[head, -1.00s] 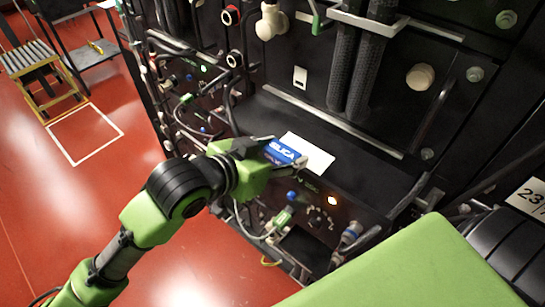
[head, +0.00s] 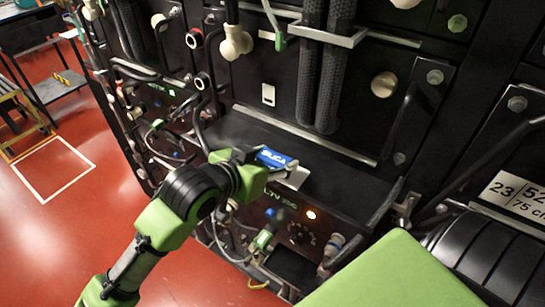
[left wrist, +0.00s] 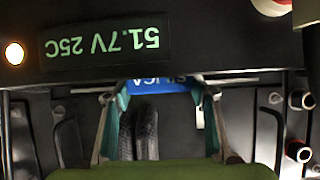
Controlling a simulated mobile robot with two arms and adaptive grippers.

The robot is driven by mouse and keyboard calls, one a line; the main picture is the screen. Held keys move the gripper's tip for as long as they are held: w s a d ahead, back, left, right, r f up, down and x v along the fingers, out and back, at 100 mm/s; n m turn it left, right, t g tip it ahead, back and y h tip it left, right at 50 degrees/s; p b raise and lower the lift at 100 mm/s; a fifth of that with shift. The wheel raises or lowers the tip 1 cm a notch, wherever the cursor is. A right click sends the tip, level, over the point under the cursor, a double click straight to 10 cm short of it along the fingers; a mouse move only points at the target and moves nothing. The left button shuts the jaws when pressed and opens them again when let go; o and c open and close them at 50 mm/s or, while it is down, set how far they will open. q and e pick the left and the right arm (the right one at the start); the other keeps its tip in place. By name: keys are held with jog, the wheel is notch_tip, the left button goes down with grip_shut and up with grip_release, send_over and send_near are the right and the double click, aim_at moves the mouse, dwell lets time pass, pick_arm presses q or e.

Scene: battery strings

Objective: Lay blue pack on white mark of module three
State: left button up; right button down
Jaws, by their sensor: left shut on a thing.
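The blue pack (head: 275,158) with white lettering is in my left gripper (head: 270,165), over the front part of a black module's flat top. The gripper is shut on it. The white mark (head: 293,178) shows as a pale patch at the pack's front right; the pack and gripper hide the rest. I cannot tell whether the pack touches the surface. In the left wrist view the blue pack (left wrist: 160,86) sits between the two fingers, its lettering upside down and partly hidden. My right gripper is not in view.
Thick black corrugated hoses (head: 325,70) hang behind the ledge. The ledge right of the pack is clear. The wrist view shows a green voltage display (left wrist: 107,43).

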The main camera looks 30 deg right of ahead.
pick_arm(q)
jog(key=shift+f, duration=0.15)
jog(key=o, duration=1.2)
jog(key=v, duration=1.2)
